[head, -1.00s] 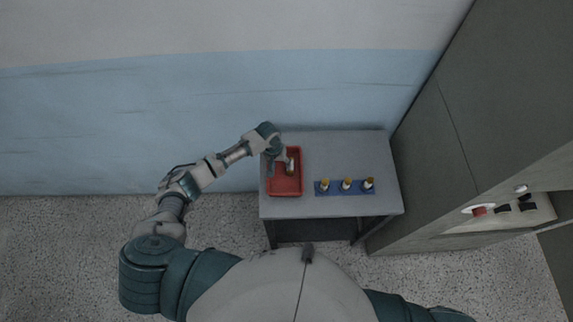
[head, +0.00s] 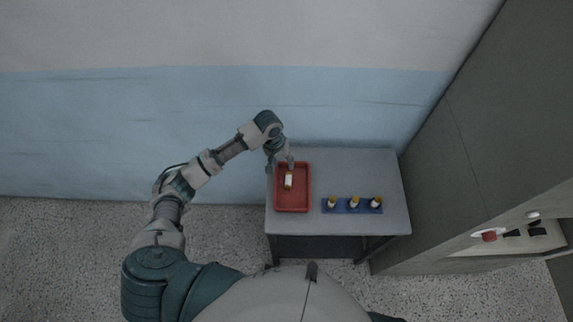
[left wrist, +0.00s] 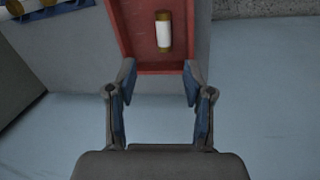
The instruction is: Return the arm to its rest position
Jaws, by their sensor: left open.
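My left gripper (head: 279,165) is at the back left corner of the red tray, with its arm reaching in from the left. In the left wrist view the left gripper (left wrist: 160,85) has its two fingers spread wide with nothing between them. A white bottle with a brownish-yellow cap (head: 288,182) lies in the red tray (head: 293,207), apart from the fingers. The bottle also shows in the left wrist view (left wrist: 163,32), beyond the fingertips, inside the tray (left wrist: 128,38). My right gripper is not in view.
The tray stands on a grey table (head: 335,170). A blue rack (head: 343,210) with three capped bottles stands on its right side. A pale blue wall (head: 120,130) is behind the table, and a tall grey cabinet (head: 455,150) stands at the right.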

